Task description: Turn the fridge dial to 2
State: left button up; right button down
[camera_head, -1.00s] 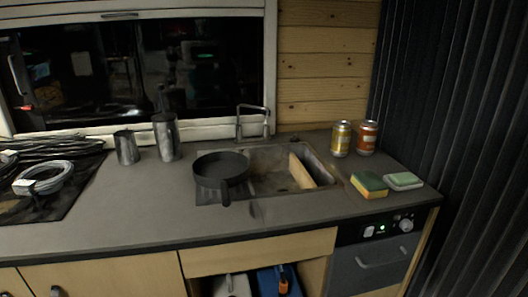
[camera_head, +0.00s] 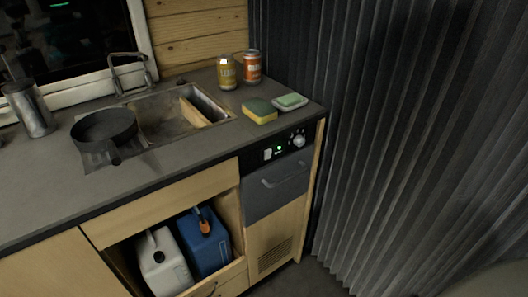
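The fridge (camera_head: 276,190) is a dark drawer-like front with a bar handle, set under the right end of the counter. Its black control strip carries a white switch, a small green light and a round pale dial (camera_head: 299,140) at the right. The dial's numbers and pointer are too small to read. Neither of my grippers shows in the head view.
On the counter (camera_head: 185,152) stand a pan (camera_head: 104,128), a sink, two cans (camera_head: 252,66), a sponge (camera_head: 260,111) and a soap dish (camera_head: 291,101). Canisters (camera_head: 204,243) sit in an open compartment below. A pleated curtain (camera_head: 400,130) hangs at right. Floor shows before the fridge.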

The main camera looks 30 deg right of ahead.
aim_at(299, 141)
jog(key=k, duration=0.45)
jog(key=z, duration=1.2)
jog(key=i, duration=0.65)
jog(key=u, duration=1.25)
